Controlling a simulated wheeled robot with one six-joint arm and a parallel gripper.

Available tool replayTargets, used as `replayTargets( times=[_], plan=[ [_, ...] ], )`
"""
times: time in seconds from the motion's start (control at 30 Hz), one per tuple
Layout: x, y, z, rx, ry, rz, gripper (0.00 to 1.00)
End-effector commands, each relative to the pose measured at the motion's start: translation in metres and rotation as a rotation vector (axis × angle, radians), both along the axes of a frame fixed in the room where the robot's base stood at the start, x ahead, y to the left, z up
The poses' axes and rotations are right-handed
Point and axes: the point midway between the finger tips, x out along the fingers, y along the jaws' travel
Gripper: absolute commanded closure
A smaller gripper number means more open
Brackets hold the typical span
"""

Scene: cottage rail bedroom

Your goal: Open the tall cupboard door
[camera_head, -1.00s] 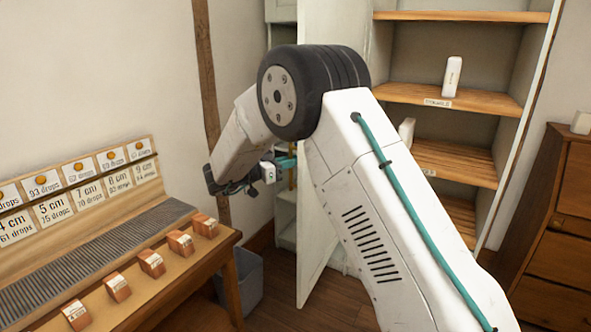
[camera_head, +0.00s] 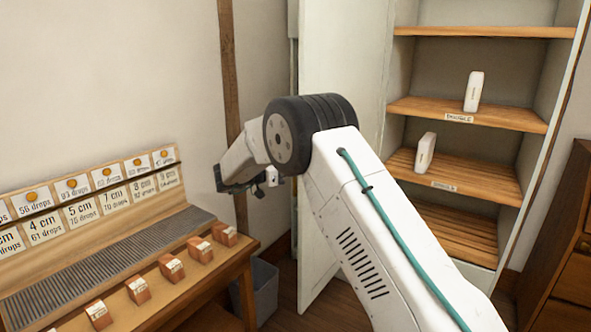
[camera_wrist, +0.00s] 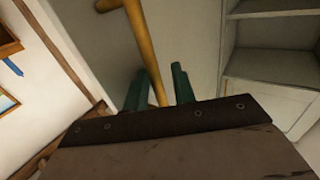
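The tall cupboard door (camera_head: 340,70) is a pale panel standing open at the left of the cupboard (camera_head: 460,68), whose shelves show. In the wrist view my gripper's (camera_wrist: 163,78) two teal fingers stand apart on either side of the lower end of a yellowish-brown bar handle (camera_wrist: 138,35) on a grey panel. The handle is close to the left finger, with a gap to the right one. Part of the door is hidden behind my arm.
White packets stand on the upper shelf (camera_head: 473,92) and lower shelf (camera_head: 425,152). A bench (camera_head: 225,262) with number cards and small blocks is at the left, with a grey bin (camera_head: 265,290) beside it. A wooden drawer chest (camera_head: 570,260) is at the right.

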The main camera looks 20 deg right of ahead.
Motion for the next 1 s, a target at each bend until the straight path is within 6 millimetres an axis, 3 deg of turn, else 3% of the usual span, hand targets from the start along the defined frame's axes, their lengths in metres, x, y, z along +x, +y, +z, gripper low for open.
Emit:
replayTargets(
  times=[0.47, 0.8, 1.0],
  plan=[
    [0.0, 0.012, -0.001, 0.001, 0.002, 0.007, 0.71],
    [0.0, 0.068, -0.002, 0.001, 0.002, 0.01, 0.71],
    [0.0, 0.084, -0.001, 0.001, 0.002, 0.007, 0.71]
  ],
)
